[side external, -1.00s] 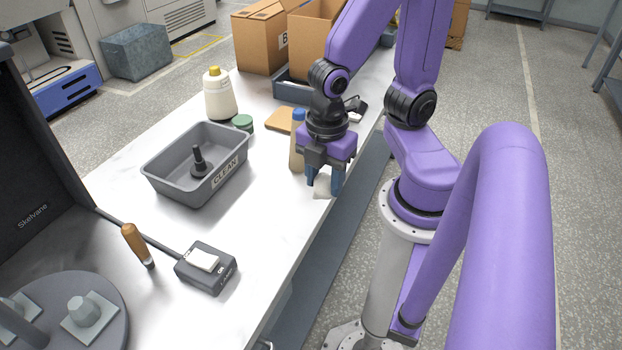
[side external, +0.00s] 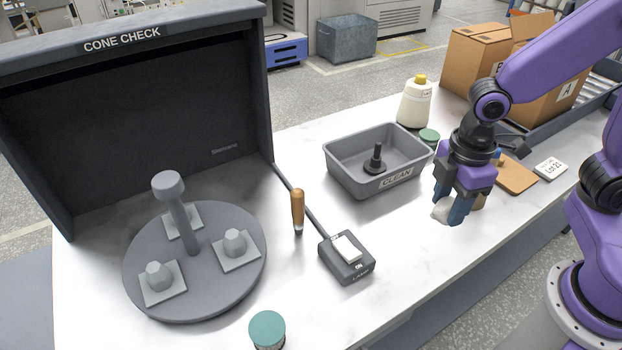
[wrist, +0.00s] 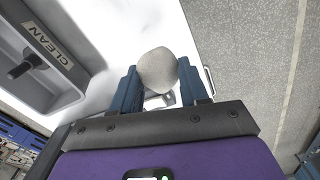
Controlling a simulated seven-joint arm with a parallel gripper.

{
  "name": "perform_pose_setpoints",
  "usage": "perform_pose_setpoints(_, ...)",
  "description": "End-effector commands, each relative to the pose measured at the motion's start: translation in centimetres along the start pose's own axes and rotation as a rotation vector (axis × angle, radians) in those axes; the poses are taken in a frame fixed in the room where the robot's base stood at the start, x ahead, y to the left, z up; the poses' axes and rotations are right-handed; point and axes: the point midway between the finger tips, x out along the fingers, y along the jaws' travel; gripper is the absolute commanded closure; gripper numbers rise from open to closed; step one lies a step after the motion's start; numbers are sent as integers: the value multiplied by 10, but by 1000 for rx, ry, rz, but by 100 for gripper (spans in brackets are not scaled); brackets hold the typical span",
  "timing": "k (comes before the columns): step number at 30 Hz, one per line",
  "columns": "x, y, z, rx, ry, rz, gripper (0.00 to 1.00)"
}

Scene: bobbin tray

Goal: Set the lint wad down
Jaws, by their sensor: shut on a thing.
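The lint wad (side external: 441,209) is a small off-white lump. My gripper (side external: 449,210) is shut on it, low over the white worktop, right of the grey CLEAN tray. In the wrist view the wad (wrist: 157,69) sits between the two blue fingertips (wrist: 157,88), with part of it beyond them. I cannot tell whether the wad touches the worktop. The fingers hide part of it in the side view.
The CLEAN tray (side external: 344,180) holds a dark upright bobbin. A switch box (side external: 346,258), a wooden-handled tool (side external: 298,209) and a turntable (side external: 190,300) stand left. A tan pad (side external: 517,177) lies behind my gripper.

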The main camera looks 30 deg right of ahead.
Motion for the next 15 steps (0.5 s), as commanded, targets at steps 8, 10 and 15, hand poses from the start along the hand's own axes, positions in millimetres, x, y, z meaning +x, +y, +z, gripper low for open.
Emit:
perform_pose_setpoints(8, -2, 46, -40, 102, -1, 0, 84)
perform_pose_setpoints(10, -2, 57, -49, 128, -1, 0, 84)
perform_pose_setpoints(15, -3, 84, -69, 190, 0, 0, 84)
